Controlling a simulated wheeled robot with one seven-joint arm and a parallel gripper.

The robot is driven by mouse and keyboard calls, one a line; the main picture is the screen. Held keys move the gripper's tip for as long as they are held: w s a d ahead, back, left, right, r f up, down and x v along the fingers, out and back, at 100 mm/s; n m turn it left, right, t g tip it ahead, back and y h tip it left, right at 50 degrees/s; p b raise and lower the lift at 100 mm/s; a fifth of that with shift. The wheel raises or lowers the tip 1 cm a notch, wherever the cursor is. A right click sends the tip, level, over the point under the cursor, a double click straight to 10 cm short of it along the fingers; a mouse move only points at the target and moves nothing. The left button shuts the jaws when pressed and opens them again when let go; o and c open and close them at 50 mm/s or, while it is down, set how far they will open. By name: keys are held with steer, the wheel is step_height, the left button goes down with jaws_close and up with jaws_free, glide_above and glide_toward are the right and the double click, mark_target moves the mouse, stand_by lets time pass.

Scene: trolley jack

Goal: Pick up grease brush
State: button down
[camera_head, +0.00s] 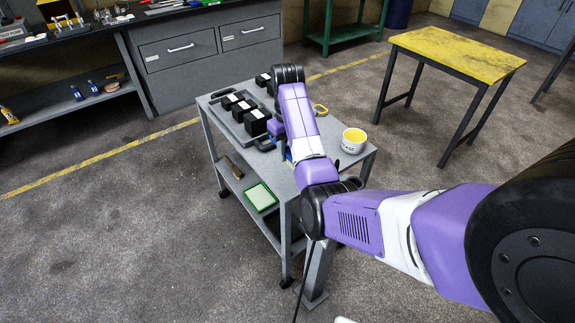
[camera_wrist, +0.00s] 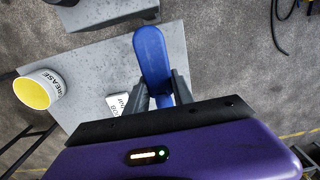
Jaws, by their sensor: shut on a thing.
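A blue, flat, rounded handle (camera_wrist: 152,58), which I take for the grease brush, sits between the fingers of my gripper (camera_wrist: 162,92) in the wrist view. My gripper is shut on it, above the grey trolley top (camera_wrist: 100,65). No bristles show; the far end is hidden behind the gripper body. In the head view a bit of blue (camera_head: 289,155) shows beside my arm over the trolley top (camera_head: 330,155), and my arm hides most of the gripper. The white grease tub (camera_head: 354,140) with yellow contents stands at the trolley's right; it also shows in the wrist view (camera_wrist: 40,90).
Black blocks (camera_head: 243,108) sit in a grey tray on the trolley's left side. A white label (camera_wrist: 118,103) lies near the fingers. The lower shelf holds a green-edged tray (camera_head: 261,197) and a brown item (camera_head: 235,168).

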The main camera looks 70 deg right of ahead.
mark_target(287, 149)
step_height(287, 149, up, 8)
steer(key=p, duration=0.5)
steer(key=shift+f+p, duration=0.25)
steer(key=shift+p, duration=0.15)
steer(key=shift+w+d+r, duration=0.15)
steer(key=shift+w+r, duration=0.05)
steer(key=shift+r, duration=0.55)
steer(key=shift+s+r, duration=0.15)
steer(key=shift+r, duration=0.2)
